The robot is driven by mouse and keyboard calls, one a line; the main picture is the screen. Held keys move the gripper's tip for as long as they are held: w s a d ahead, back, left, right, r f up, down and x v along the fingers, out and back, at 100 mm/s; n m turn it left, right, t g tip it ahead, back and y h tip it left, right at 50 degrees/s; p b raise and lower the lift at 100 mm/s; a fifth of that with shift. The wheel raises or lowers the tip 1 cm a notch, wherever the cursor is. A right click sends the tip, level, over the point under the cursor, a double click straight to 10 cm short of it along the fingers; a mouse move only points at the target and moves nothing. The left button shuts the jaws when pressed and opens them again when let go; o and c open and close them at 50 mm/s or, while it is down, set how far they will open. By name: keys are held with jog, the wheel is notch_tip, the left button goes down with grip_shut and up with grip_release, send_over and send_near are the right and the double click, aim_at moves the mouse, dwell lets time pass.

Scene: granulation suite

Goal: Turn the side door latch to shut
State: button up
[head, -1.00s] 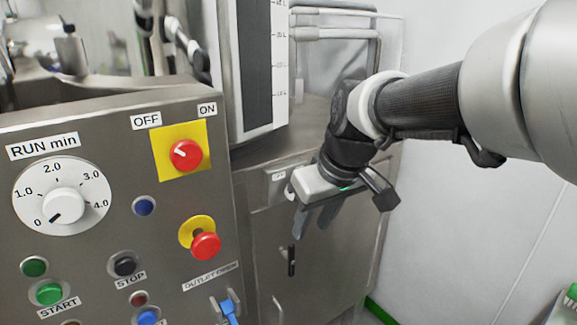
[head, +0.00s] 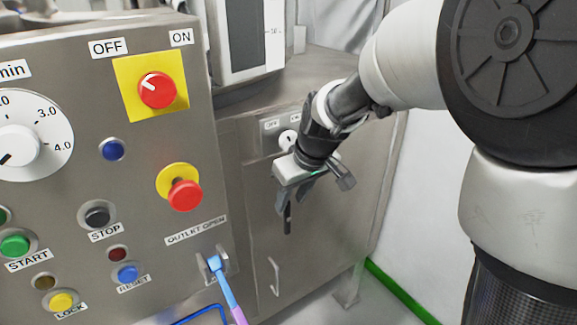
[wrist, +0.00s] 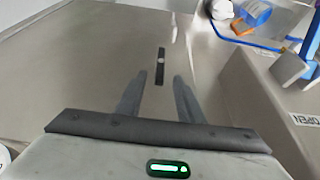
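The side door latch (head: 287,219) is a slim black handle on the grey steel side door (head: 325,225). It stands upright in the head view. In the wrist view the latch (wrist: 160,66) lies lengthwise up the picture, with a pale pivot spot near its middle. My gripper (head: 291,203) is at the latch's upper end in the head view, fingers pointing down toward it. In the wrist view my gripper (wrist: 159,78) is open, its two fingers apart with the latch between and just beyond their tips. I see no contact; the remaining gap is hard to judge.
The control panel (head: 130,215) with knobs and buttons stands to the left. A blue outlet handle (head: 221,277) sticks out at its lower right. A small switch plate (head: 283,124) with a white knob is above the latch. A curved door handle (head: 274,277) is below.

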aim_at(289, 206)
jog(key=x, duration=0.5)
jog(key=shift+w+a+f+b, duration=0.1)
jog(key=shift+w+f+b, duration=0.05)
jog(key=shift+f+b, duration=0.2)
grip_shut()
